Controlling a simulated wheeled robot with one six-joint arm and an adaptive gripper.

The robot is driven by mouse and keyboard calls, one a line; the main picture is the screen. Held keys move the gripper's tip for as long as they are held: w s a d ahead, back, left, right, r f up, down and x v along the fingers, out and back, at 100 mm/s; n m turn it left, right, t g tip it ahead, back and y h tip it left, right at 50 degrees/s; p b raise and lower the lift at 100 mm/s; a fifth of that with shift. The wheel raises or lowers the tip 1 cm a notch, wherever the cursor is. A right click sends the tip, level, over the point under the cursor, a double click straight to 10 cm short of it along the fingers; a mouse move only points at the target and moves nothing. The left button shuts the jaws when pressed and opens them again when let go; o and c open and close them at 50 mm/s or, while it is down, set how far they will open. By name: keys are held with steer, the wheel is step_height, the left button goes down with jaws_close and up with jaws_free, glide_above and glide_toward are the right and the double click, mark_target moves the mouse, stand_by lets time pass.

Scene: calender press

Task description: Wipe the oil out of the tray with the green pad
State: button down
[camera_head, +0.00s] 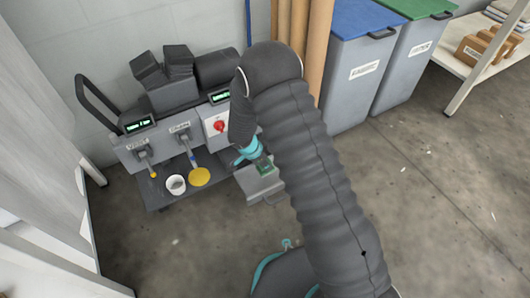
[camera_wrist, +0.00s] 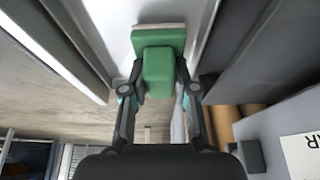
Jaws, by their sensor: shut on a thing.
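My gripper (camera_head: 248,152) is shut on the green pad (camera_head: 264,166) in the head view. In the wrist view my gripper (camera_wrist: 158,90) has a finger on each side of the green pad's block handle (camera_wrist: 158,66). The pad's pale lower edge faces a light metal surface. The grey tray (camera_head: 257,184) sticks out at the right end of the machine, and the pad is over or in it; contact cannot be told. No oil can be made out in the tray. My arm hides part of that area.
The machine (camera_head: 165,148) has a red knob (camera_head: 219,126) and two taps above a dark shelf. A white cup (camera_head: 176,184) and a yellow disc-shaped patch (camera_head: 199,177) are on the shelf. Blue-lidded (camera_head: 362,62) and green-lidded (camera_head: 412,58) bins stand behind. Floor at right is clear.

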steer(key=r, duration=0.3)
steer(key=shift+w+d+r, duration=0.2)
steer(key=shift+d+r, duration=0.1)
steer(key=shift+d, duration=0.05)
steer(key=shift+r+p, duration=0.5)
steer(key=shift+r, duration=1.45)
